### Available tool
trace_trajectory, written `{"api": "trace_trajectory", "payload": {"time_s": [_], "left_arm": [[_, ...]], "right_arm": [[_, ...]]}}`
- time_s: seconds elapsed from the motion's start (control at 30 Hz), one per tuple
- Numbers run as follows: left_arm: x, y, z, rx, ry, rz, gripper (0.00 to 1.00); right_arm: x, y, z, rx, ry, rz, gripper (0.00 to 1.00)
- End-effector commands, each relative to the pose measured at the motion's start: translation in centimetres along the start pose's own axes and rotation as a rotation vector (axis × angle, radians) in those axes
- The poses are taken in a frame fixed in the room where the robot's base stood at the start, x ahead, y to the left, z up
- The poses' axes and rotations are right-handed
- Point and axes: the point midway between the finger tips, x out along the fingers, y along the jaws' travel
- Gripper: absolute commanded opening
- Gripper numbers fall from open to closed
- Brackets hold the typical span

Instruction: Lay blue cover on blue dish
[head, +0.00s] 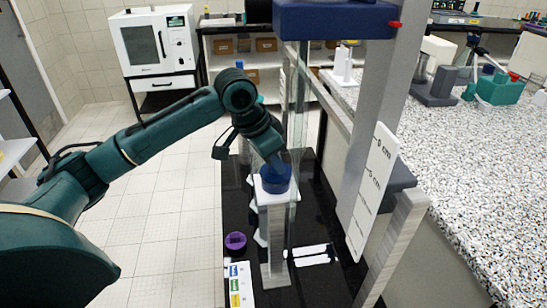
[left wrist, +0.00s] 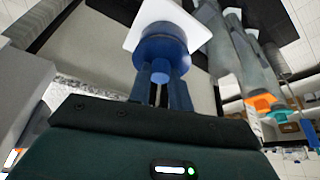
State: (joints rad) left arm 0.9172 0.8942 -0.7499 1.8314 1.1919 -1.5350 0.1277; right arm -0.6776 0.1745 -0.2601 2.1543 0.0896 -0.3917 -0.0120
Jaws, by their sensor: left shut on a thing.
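My left gripper (head: 274,160) reaches down from above onto a blue round thing on a white square plate (head: 262,192). In the left wrist view the blue cover (left wrist: 163,48) shows as a round blue lid with a small knob facing me. The gripper's two blue-grey fingers (left wrist: 162,88) are shut on the knob. The white plate also shows behind the cover there (left wrist: 142,28). The blue body (head: 276,181) in the head view is cover or dish, or both together; I cannot tell where one ends. The dish is not clearly seen apart from the cover. My right gripper is out of view.
The plate tops a pale column (head: 274,240) behind clear panels on a black base (head: 240,205). A grey post (head: 365,130) with a white scale (head: 374,180) stands to the right. A purple round thing (head: 236,242) lies at the lower left. A speckled bench (head: 470,170) is at right.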

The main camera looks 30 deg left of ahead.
Motion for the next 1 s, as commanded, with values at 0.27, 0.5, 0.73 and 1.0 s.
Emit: {"api": "trace_trajectory", "payload": {"time_s": [0.27,0.5,0.73,1.0], "left_arm": [[0.1,0.0,0.1,0.000,0.000,0.000,0.00],[0.4,0.0,0.2,0.000,-0.001,0.001,0.00],[0.8,0.0,0.3,0.000,-0.001,0.001,0.00],[1.1,0.0,0.5,0.000,-0.001,0.000,0.00]], "right_arm": [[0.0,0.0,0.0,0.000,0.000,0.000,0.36],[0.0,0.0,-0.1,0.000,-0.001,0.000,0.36],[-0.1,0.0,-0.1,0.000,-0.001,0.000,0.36],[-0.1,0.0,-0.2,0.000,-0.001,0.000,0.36]]}}
